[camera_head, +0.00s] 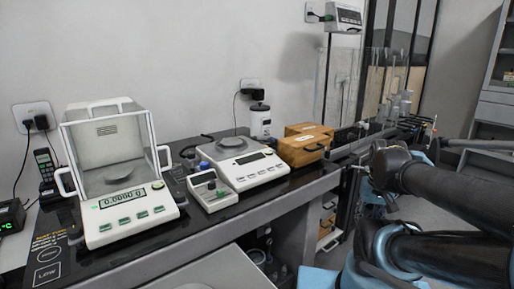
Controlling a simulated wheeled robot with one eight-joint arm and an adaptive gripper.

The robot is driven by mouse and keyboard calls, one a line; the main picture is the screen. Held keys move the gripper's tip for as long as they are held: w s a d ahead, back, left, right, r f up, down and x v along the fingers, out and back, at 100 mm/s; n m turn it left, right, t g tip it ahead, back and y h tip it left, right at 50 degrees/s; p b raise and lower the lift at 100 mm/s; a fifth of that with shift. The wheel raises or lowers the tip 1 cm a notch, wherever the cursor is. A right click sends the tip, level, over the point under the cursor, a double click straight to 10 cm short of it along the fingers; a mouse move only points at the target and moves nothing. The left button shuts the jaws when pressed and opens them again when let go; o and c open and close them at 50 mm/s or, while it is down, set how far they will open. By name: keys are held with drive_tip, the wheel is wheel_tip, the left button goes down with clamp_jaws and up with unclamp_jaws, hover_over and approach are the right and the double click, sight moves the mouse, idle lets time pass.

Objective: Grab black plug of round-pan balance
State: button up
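The round-pan balance (243,163) is a white unit with a grey round pan (232,143) and a dark display, in the middle of the black-topped table. A black plug (257,95) sits in the white wall outlet (248,84) above and behind it. A thin dark cord runs from the outlet's left side down behind the balance; where it ends is hidden. My dark and blue arm links fill the lower right, well right of the plug. I cannot make out my gripper's fingers.
A shielded balance (126,213) reading 0.0000 stands at left, below an outlet (33,113) with two black plugs (41,122). Another plugged-in device (343,18) hangs top right.

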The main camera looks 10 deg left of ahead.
drive_tip(key=shift+w+a, duration=0.35)
drive_tip(key=shift+w, duration=0.25)
